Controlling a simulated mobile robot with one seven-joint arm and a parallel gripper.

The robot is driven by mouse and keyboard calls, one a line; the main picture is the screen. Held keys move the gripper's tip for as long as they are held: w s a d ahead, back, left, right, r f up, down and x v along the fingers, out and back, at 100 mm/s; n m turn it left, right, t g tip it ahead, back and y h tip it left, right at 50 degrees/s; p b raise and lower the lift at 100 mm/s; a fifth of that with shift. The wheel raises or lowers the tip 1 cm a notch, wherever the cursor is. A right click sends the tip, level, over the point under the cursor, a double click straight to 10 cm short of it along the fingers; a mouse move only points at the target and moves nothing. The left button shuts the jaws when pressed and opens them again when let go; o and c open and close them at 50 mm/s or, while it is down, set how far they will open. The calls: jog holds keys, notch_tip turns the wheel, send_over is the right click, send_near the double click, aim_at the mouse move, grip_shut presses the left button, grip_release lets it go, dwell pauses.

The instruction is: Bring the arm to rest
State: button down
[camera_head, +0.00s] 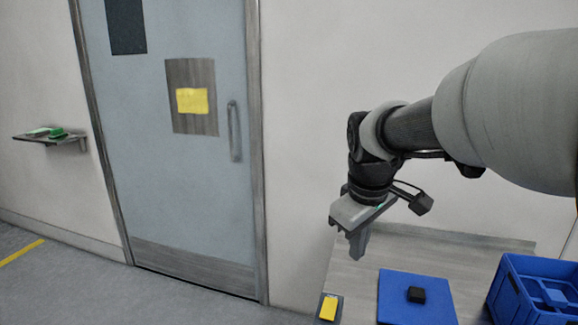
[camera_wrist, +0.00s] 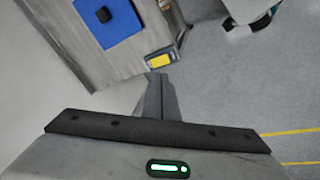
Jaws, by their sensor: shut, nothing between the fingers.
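My arm reaches in from the right in the head view, bent down at the wrist. My gripper (camera_head: 357,245) hangs over the left end of the wooden table (camera_head: 350,277), pointing down. Its fingers are shut together with nothing between them. In the wrist view the shut fingers of my gripper (camera_wrist: 158,90) show in the middle, above the grey gripper body with its green light.
On the table lie a blue mat (camera_head: 400,300) with a black block (camera_head: 416,295), a yellow-topped device (camera_head: 328,307) and a blue crate (camera_head: 535,290). A grey door (camera_head: 170,180) and a wall shelf (camera_head: 70,142) with green items stand left. Floor at left is clear.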

jog(key=s+m+t, duration=0.2)
jog(key=s+m, duration=0.5)
jog(key=s, duration=1.1)
notch_tip(320, 180, up, 17)
jog(key=p, duration=1.7)
jog(key=shift+m+y, duration=0.3)
jog(key=shift+w, duration=0.1)
